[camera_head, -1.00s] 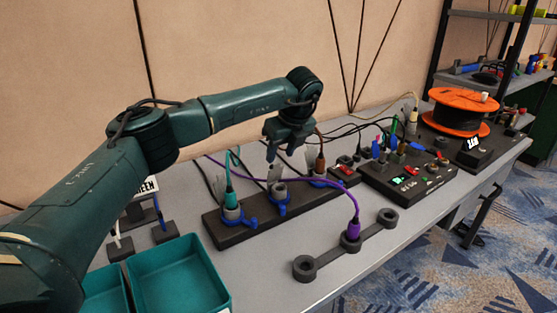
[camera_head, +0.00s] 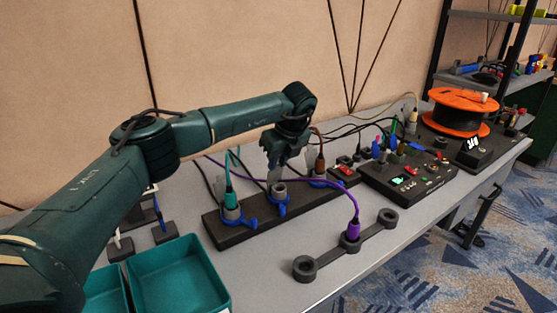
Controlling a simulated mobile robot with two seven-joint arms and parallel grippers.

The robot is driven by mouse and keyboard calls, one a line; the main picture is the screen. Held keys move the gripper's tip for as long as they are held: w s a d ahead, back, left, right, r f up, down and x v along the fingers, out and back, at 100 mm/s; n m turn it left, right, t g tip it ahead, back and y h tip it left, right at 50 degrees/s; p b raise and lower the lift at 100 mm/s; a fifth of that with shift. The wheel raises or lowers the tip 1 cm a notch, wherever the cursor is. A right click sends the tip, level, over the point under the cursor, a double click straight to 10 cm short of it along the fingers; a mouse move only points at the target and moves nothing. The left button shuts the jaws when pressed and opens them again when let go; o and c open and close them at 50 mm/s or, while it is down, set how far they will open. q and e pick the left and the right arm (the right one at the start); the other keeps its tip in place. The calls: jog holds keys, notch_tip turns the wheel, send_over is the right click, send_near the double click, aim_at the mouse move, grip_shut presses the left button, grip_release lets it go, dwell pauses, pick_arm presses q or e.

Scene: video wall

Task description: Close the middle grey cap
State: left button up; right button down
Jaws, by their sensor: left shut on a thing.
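A long black socket block (camera_head: 225,238) holds three round sockets with blue latches. The middle socket (camera_head: 279,190) has no plug in it, and its grey cap (camera_head: 272,176) stands up open behind it. My left gripper (camera_head: 274,163) points down from above and is shut on the top of this cap; its fingers partly hide the cap. The left socket (camera_head: 231,214) holds a teal plug (camera_head: 230,197), and the right socket (camera_head: 318,182) has a brown plug (camera_head: 320,163). My right gripper is not in view.
A purple cable (camera_head: 353,205) arches in front of the block to a plug in a black three-ring holder (camera_head: 376,231). Teal bins (camera_head: 180,275) stand at front left. A black panel (camera_head: 410,180) with switches and an orange reel (camera_head: 457,112) stand to the right.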

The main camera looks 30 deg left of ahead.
pick_arm(q)
grip_shut()
